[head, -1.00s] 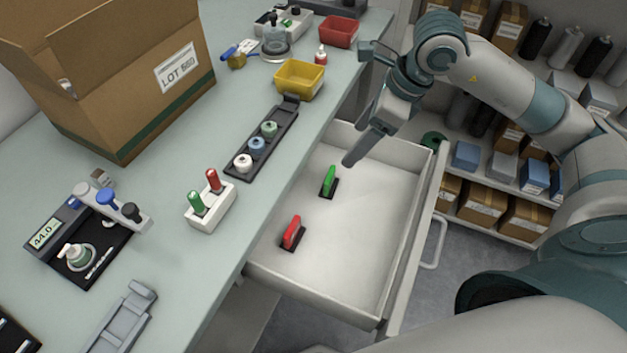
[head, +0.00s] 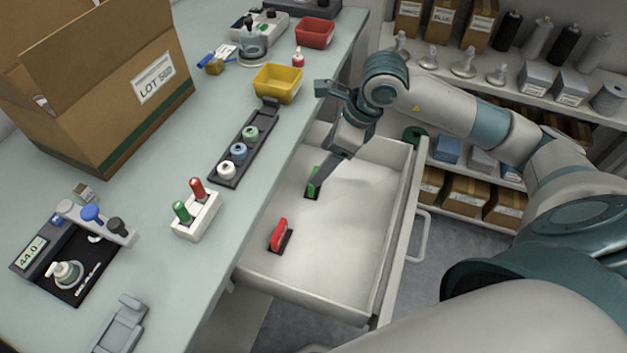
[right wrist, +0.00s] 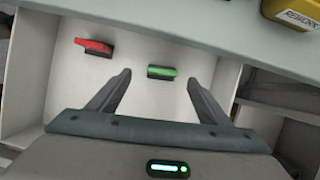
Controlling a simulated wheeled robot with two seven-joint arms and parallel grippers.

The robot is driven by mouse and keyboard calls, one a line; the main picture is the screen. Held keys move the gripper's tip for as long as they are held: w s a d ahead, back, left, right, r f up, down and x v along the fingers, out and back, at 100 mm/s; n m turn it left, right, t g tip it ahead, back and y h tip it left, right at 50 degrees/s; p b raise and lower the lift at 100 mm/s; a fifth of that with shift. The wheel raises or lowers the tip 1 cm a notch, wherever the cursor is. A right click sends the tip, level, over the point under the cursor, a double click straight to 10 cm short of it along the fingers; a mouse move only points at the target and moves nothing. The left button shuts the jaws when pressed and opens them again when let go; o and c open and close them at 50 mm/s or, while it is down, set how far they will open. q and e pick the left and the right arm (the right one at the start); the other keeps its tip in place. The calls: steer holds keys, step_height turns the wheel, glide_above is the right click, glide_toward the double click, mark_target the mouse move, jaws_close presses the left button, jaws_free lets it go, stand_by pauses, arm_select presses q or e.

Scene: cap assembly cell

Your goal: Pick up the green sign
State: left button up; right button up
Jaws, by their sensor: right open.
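The green sign (head: 311,182) stands on a dark base in the open white drawer (head: 340,262), partly hidden by my right gripper in the head view. My right gripper (head: 318,184) is over the drawer, at the green sign in that view. In the right wrist view the green sign (right wrist: 162,72) lies ahead of and between the two spread fingers, and nothing is held between them. The red sign (head: 278,234) stands in the same drawer nearer the front; it also shows in the right wrist view (right wrist: 94,46). My left gripper is not seen.
The drawer's walls surround both signs. The worktop at left carries a cardboard box (head: 150,125), a white stand (head: 197,222) with red and green pegs, a dark rack (head: 222,171) and a yellow bin (head: 277,84). Shelves with boxes and bottles stand behind my right arm.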

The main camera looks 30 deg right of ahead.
mark_target(317, 189)
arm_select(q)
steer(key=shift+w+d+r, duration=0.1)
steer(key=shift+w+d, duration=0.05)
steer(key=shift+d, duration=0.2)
arm_select(e)
steer(key=x, duration=0.4)
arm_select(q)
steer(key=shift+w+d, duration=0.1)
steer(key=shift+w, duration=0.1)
arm_select(e)
steer(key=shift+w+a+f, duration=0.1)
steer(key=shift+w+f, duration=0.05)
steer(key=shift+f, duration=0.25)
arm_select(q)
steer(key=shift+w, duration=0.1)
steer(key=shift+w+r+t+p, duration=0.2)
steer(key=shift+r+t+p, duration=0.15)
steer(key=shift+p, duration=0.15)
arm_select(e)
steer(key=shift+f, duration=0.55)
steer(key=f, duration=0.3)
steer(key=shift+w+p, duration=0.4)
steer(key=shift+w+a+f, duration=0.15)
steer(key=shift+a+f, duration=0.05)
steer(key=shift+f, duration=0.35)
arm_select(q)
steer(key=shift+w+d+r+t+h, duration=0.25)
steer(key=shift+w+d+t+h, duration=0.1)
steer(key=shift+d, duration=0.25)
